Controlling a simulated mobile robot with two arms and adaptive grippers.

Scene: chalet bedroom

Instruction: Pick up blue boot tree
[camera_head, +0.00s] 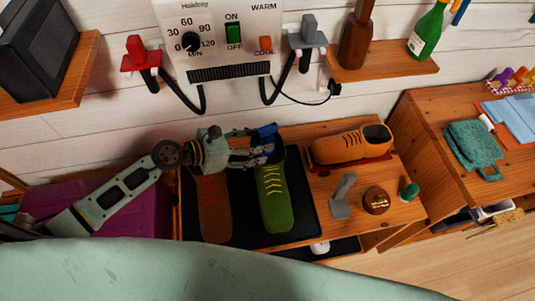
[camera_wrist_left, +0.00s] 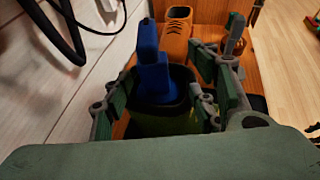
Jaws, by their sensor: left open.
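The blue boot tree (camera_head: 268,133) stands in the opening of the green boot (camera_head: 274,197), at the boot's back end by the wall. In the left wrist view the blue boot tree (camera_wrist_left: 152,68) rises upright from the dark collar of the green boot (camera_wrist_left: 165,123). My left gripper (camera_head: 266,150) is at the boot's opening. Its green-padded fingers (camera_wrist_left: 168,82) are spread on both sides of the boot tree, with gaps visible, and partly hide the boot's rim. My right gripper is not in view.
An orange-brown boot (camera_head: 214,205) stands left of the green one on a black tray (camera_head: 248,228). An orange shoe (camera_head: 345,147), grey boot tree (camera_head: 342,197) and brown tin (camera_head: 376,200) lie to the right. The dryer panel (camera_head: 220,35) hangs above with cables.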

